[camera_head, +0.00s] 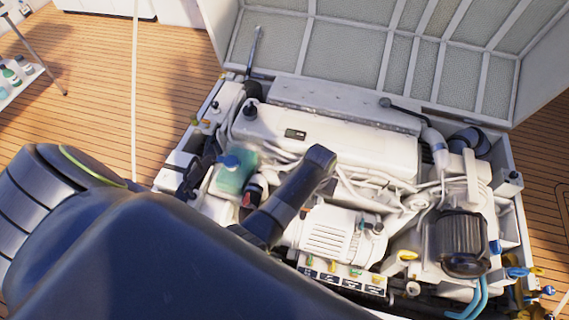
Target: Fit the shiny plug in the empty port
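I cannot make out the shiny plug or the empty port for certain. In the head view, a row of small coloured fittings (340,271) with labels below sits at the front of the white engine (325,145). A dark bent tube-like part (295,193) stands out over the engine's middle; I cannot tell whether it belongs to the engine. My large dark arm (165,255) comes in from the lower left and covers the front left of the engine bay. Neither of my grippers can be made out.
The raised hatch lid (390,50) stands behind the engine. A green tank with a blue cap (232,172) is at the engine's left, a black ribbed cylinder (461,243) at its right. A shelf with bottles (17,74) is far left. The wooden deck (165,100) is mostly clear.

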